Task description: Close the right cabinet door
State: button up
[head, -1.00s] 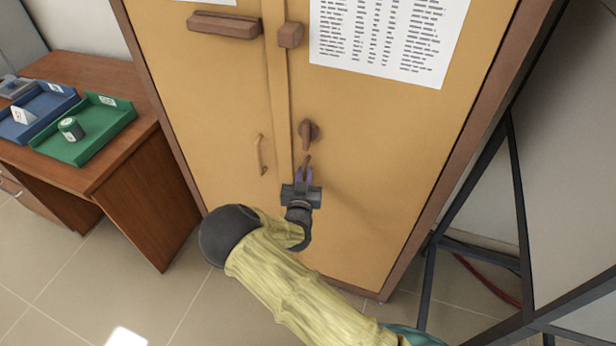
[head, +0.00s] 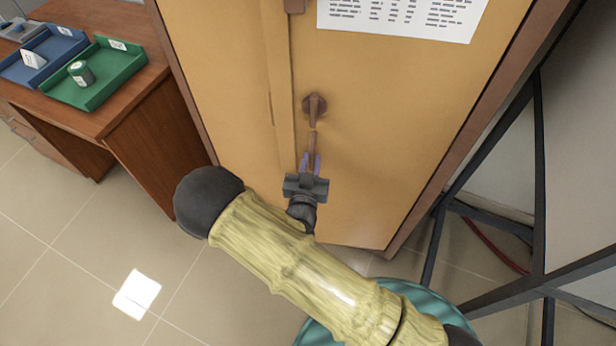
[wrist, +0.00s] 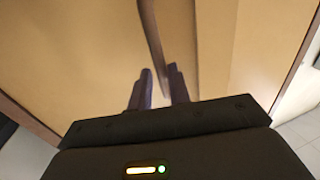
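The tan right cabinet door (head: 400,110) fills the middle of the head view, with a printed sheet at its top. Its brown turn handle (head: 313,105) has a bar hanging down toward my gripper (head: 310,163). In the wrist view the lower end of the handle (wrist: 153,35) reaches the tips of my gripper (wrist: 160,78). The two purple fingers stand apart with a gap between them; I cannot tell whether they touch the bar. A strip along the door's left edge shows beside the left door (head: 225,80). How far the door stands ajar is unclear.
A dark metal frame (head: 540,180) stands close on the right. Tiled floor is clear at the lower left.

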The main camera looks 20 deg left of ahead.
jog(key=v, duration=0.4)
jog(key=shift+s, duration=0.25)
